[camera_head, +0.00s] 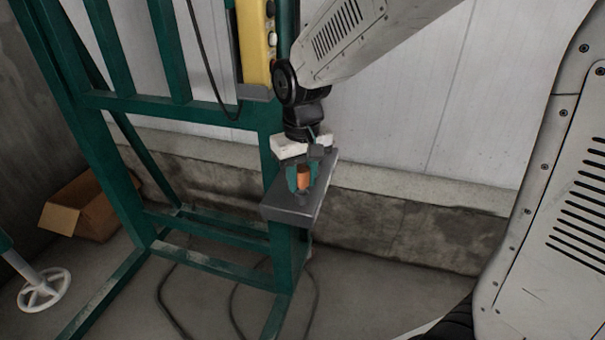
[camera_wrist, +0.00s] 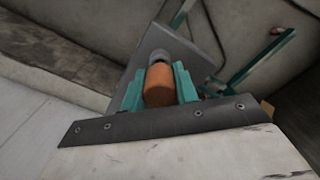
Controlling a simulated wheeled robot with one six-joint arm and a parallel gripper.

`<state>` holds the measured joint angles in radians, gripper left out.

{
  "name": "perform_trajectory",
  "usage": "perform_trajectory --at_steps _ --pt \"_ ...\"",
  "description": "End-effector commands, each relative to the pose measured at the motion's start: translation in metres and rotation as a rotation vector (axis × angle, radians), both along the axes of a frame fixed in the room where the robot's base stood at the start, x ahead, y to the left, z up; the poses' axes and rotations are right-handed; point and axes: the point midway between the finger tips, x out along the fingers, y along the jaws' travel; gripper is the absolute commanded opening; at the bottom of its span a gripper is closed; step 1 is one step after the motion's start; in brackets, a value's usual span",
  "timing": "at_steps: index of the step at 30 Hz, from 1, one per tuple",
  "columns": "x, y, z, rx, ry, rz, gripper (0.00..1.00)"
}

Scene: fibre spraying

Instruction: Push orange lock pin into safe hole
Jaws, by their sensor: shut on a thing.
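The orange lock pin (camera_head: 304,178) is upright between the teal fingers of my gripper (camera_head: 303,180), just above a grey metal plate (camera_head: 288,209) on the green frame. My gripper is shut on the pin. In the wrist view the orange pin (camera_wrist: 159,85) sits between the two teal fingers (camera_wrist: 160,90). A dark grey round part (camera_wrist: 159,57) shows at the pin's far end, in front of the grey plate (camera_wrist: 195,65). I cannot tell which hole is the safe one, and how deep the pin sits is hidden.
The green steel frame (camera_head: 192,103) stands left of and behind the plate. A yellow control box (camera_head: 254,42) hangs above. A cardboard box (camera_head: 85,208) and a white handwheel (camera_head: 44,291) are at the left. Cables lie on the floor. A low concrete ledge (camera_head: 400,190) runs behind.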

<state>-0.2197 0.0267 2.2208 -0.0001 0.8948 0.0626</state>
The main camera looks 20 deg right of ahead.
Motion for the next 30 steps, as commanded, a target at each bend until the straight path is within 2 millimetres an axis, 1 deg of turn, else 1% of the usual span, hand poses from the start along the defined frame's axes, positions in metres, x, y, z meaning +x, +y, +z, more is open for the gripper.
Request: perform_trajectory --at_steps 26,27,29,30 --pt "0.000 0.000 -0.022 0.000 0.000 0.000 0.07" --pt "0.000 0.000 -0.022 0.000 0.000 0.000 0.35" --pt "0.000 0.000 -0.022 0.000 -0.001 0.000 0.52" --pt "0.000 0.000 -0.022 0.000 -0.001 0.000 0.55"
